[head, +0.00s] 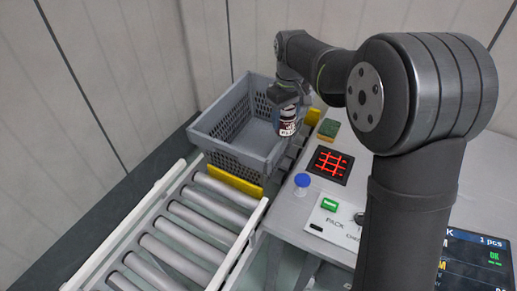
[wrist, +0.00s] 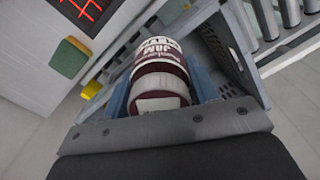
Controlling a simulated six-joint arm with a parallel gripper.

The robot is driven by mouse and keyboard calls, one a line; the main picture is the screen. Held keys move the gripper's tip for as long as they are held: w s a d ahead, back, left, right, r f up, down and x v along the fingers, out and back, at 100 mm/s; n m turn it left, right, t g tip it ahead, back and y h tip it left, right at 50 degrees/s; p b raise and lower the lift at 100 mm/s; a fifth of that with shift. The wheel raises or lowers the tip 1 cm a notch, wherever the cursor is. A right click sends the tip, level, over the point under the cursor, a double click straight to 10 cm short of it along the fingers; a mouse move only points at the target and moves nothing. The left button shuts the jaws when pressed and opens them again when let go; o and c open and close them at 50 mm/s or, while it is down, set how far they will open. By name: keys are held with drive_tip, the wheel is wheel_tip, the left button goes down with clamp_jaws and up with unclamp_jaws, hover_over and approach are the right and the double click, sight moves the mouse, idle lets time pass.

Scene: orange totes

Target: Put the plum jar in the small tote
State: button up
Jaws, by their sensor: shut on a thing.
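The plum jar (head: 288,122), dark purple with a white band and lettering reading "JAM", is held in my gripper (head: 286,104). In the wrist view, the jar (wrist: 160,72) lies between the two blue-grey fingers, which press on its sides. The only tote in view is a grey crate with perforated walls (head: 232,156), at the far end of the roller conveyor. In the head view the jar overlaps the tote's right side. In the wrist view the tote wall (wrist: 222,48) is right of the jar. The tote floor visible in the head view looks bare.
Yellow stops (head: 233,181) stand at the tote's near side, by the rollers (head: 190,222). On the bench right of the tote are a green-and-yellow sponge (head: 328,129), a red-lit grid panel (head: 330,165), a blue-capped container (head: 302,184) and a control box (head: 334,222).

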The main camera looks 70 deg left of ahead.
drive_tip(key=s+a, duration=0.2)
drive_tip(key=s, duration=0.3)
drive_tip(key=a+f+m, duration=0.2)
drive_tip(key=f+m, duration=0.1)
drive_tip(key=f, duration=0.4)
drive_tip(key=a+f+m, duration=0.2)
drive_tip(key=f+m, duration=0.2)
drive_tip(key=f, duration=0.4)
drive_tip(key=a+f+m, duration=0.2)
drive_tip(key=f+m, duration=0.2)
drive_tip(key=f, duration=0.4)
drive_tip(key=shift+w+a+f, duration=0.1)
drive_tip(key=shift+w+f, duration=0.15)
drive_tip(key=shift+f, duration=0.15)
drive_tip(key=o, duration=1.2)
wheel_tip(320, 180, up, 12)
